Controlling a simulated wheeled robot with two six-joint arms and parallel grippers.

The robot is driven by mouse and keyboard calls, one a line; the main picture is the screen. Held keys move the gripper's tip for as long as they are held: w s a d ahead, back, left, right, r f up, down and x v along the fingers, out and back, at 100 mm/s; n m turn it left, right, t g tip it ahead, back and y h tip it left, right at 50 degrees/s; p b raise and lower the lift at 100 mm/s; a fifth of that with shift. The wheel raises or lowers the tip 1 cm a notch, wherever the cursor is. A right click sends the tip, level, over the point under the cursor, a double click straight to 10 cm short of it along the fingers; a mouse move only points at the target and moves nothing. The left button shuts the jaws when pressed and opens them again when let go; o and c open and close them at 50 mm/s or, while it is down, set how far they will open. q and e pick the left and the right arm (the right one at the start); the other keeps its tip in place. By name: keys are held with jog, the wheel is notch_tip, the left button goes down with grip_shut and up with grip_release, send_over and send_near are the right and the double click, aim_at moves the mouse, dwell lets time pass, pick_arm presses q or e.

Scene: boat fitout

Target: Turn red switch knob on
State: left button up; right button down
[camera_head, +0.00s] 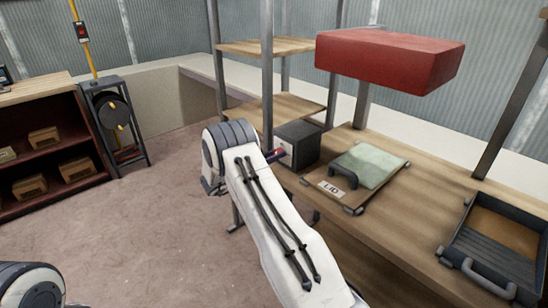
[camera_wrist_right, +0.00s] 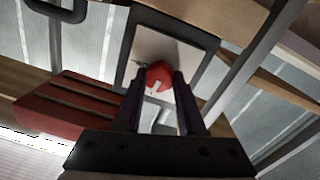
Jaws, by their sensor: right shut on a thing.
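The red switch knob (camera_wrist_right: 158,75) shows in the right wrist view, on a pale plate (camera_wrist_right: 150,47) framed by a dark box. My right gripper (camera_wrist_right: 158,82) has its two dark fingers on either side of the knob and is shut on it. In the head view the grey switch box (camera_head: 304,141) stands on the wooden bench, and my right gripper (camera_head: 277,154) reaches its front face. My forearm hides part of that face, and the knob is barely visible there. My left gripper is not in view; only part of my left arm shows at the lower left.
A board marked LID (camera_head: 333,188) with a black handle and a pale green cloth (camera_head: 372,165) lies right of the box. A dark tray (camera_head: 487,262) sits further right. A red block (camera_head: 390,60) hangs above the bench. Metal posts rise beside the box.

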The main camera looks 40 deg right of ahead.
jog(key=m+b, duration=0.2)
jog(key=m, duration=0.2)
jog(key=shift+f, duration=0.1)
jog(key=m+b, duration=0.3)
jog(key=shift+s+m, duration=0.1)
jog(key=shift+m, duration=0.3)
jog(key=m+b, duration=0.5)
jog(key=shift+f+t+y, duration=0.1)
jog(key=shift+t+y, duration=0.2)
jog(key=shift+s+m+b, duration=0.1)
jog(key=shift+m+b, duration=1.5)
jog(key=shift+m, duration=0.1)
jog(key=shift+r, duration=0.2)
jog(key=c, duration=0.5)
grip_release()
